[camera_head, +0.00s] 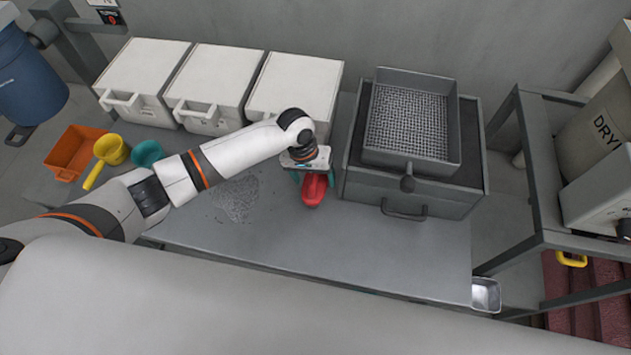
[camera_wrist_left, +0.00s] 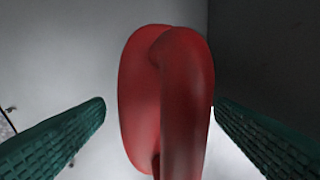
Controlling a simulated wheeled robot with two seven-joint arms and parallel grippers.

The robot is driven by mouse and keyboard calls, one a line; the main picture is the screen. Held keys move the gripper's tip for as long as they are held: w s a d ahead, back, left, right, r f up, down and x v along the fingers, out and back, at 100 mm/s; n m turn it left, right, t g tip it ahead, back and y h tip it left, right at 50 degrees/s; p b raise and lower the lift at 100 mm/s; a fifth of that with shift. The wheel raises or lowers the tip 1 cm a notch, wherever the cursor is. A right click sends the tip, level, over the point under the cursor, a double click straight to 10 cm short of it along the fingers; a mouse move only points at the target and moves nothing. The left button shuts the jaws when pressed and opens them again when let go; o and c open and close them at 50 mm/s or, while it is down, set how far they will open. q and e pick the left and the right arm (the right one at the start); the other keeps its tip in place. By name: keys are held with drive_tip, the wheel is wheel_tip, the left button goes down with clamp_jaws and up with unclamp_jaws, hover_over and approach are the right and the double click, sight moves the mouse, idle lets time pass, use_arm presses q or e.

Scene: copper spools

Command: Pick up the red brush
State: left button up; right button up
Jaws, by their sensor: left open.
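The red brush (camera_head: 315,190) lies on the grey bench top, left of the dark box with the sieve. In the left wrist view its rounded red handle (camera_wrist_left: 185,95) fills the middle of the picture. My left gripper (camera_head: 313,183) is over it, pointing down. In the wrist view its two green ridged fingers (camera_wrist_left: 158,135) are open, one on each side of the red handle, with a gap showing on both sides. The brush's bristles cannot be made out. My right gripper is not in view.
A mesh sieve tray (camera_head: 372,155) sits on a dark drawer box (camera_head: 440,195) close to the right of the gripper. White bins (camera_head: 297,85) stand behind. An orange tub (camera_head: 68,160), a yellow scoop (camera_head: 110,150) and a teal scoop (camera_head: 147,152) are at left. The bench front (camera_head: 350,250) is clear.

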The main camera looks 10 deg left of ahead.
use_arm(q)
drive_tip(key=c, duration=1.2)
drive_tip(key=shift+o, duration=0.2)
drive_tip(key=shift+r, duration=0.15)
wheel_tip(320, 180, up, 18)
drive_tip(key=b, duration=0.1)
